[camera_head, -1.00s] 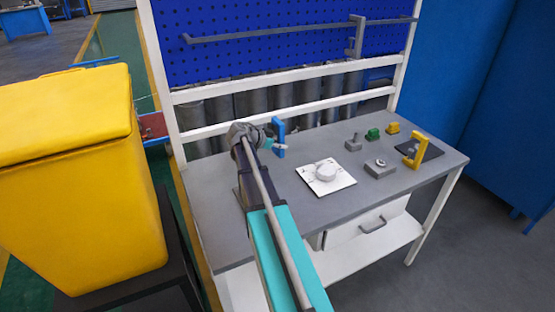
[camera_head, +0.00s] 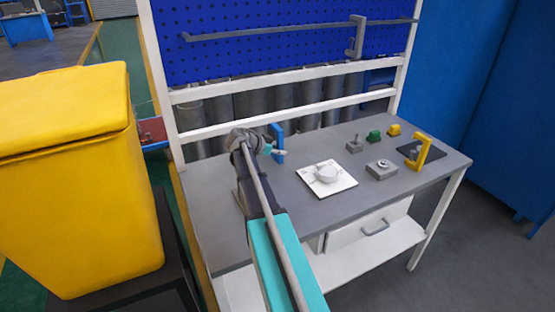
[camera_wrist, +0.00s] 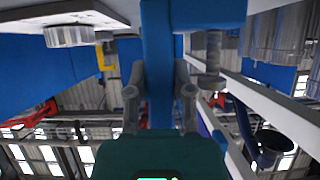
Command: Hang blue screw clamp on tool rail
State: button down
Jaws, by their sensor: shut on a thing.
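The blue screw clamp (camera_head: 278,140) is upright in my gripper (camera_head: 270,149), near the back left edge of the workbench. In the wrist view the blue clamp bar (camera_wrist: 158,60) stands between the two fingers of my gripper (camera_wrist: 159,92), which are shut on it; its grey screw (camera_wrist: 213,55) shows to the right. The grey tool rail (camera_head: 270,33) runs across the blue pegboard, above and behind the clamp, apart from it. A grey clamp (camera_head: 357,36) hangs on the rail toward its right part.
The grey workbench (camera_head: 250,225) holds a white plate with a round flange (camera_head: 340,187), a grey block (camera_head: 381,170), green and yellow small parts, and a yellow clamp (camera_head: 424,152) at the right. White frame bars (camera_head: 270,131) cross below the pegboard. A yellow bin (camera_head: 75,190) stands left.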

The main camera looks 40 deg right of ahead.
jog(key=shift+f+b, duration=0.45)
jog(key=shift+f, duration=0.3)
jog(key=shift+f, duration=0.2)
jog(key=shift+c, duration=2.4)
grip_release()
jog(key=shift+r, duration=0.1)
